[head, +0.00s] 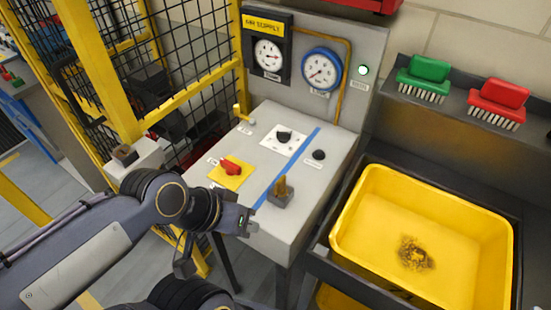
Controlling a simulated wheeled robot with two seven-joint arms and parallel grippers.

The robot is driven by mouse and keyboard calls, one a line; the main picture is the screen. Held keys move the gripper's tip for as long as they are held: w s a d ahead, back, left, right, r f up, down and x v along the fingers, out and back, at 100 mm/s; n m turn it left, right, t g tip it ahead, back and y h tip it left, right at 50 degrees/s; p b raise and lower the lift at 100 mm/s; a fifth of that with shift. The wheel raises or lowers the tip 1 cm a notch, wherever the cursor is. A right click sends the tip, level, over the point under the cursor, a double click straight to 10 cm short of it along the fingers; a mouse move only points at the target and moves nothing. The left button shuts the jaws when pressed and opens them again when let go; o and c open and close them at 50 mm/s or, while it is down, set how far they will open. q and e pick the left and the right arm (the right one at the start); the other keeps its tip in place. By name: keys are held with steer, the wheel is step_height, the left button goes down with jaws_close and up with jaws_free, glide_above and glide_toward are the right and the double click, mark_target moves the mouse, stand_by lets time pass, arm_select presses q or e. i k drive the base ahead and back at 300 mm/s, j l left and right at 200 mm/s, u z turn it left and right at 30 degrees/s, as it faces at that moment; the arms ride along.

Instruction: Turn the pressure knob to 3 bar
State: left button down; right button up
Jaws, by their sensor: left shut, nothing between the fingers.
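The black pressure knob (284,134) sits on a white marked plate on the grey console's sloping top; its markings are too small to read. Two round gauges stand on the panel behind: a black-framed one (268,54) under an "AIR SUPPLY" label and a blue-rimmed one (321,69). Their needles show, but the figures are unclear. My left gripper (244,222) is shut and empty at the console's front left edge. It is nearer to me than the knob and apart from it. My right gripper is not in view.
The console (322,190) also bears a red switch (231,167) on a yellow plate, a small black knob (319,155), a brass piece on a grey block (281,196) and a blue stripe. Yellow fencing stands left. A yellow bin (462,277) stands right, below green and red brushes.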

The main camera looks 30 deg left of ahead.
mark_target(284, 137)
steer(key=k+u, duration=0.15)
steer(key=u, duration=0.75)
